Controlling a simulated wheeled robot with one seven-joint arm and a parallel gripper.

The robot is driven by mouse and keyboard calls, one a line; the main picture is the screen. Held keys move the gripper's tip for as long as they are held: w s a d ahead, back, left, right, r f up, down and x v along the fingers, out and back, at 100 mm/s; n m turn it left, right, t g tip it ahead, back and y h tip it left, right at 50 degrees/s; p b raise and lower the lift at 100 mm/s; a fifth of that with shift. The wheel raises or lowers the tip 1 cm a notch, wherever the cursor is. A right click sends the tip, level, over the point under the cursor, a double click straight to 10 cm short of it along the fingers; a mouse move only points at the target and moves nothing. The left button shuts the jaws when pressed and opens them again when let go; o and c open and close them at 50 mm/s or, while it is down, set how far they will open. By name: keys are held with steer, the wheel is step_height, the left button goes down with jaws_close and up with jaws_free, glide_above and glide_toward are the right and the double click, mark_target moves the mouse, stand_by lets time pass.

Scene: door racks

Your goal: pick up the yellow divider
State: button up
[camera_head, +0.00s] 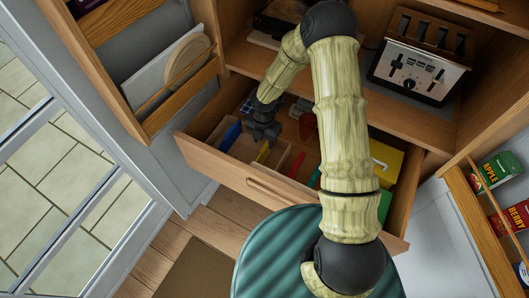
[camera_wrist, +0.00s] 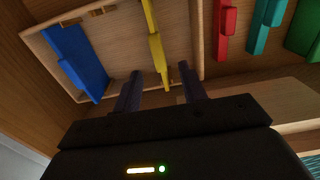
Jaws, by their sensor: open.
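The yellow divider (camera_wrist: 153,40) is a thin upright piece in the open drawer, between a blue divider (camera_wrist: 77,60) on the left and a red divider (camera_wrist: 224,25) on the right in the wrist view. The fingertips point toward the yellow divider's near end, with the divider roughly in line with the gap. Whether they touch it is unclear.
The wooden drawer (camera_head: 222,165) is pulled out, with teal (camera_wrist: 262,28) and green (camera_wrist: 303,28) pieces further right. A yellow box (camera_head: 385,160) lies at its right. A toaster (camera_head: 417,68) stands on the shelf above. An open door rack (camera_head: 178,95) flanks the left.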

mark_target(265, 147)
steer(key=f, duration=0.3)
steer(key=f+p, duration=0.1)
steer(key=shift+w+d+f, duration=0.2)
steer(key=shift+w+f, duration=0.2)
jaws_close()
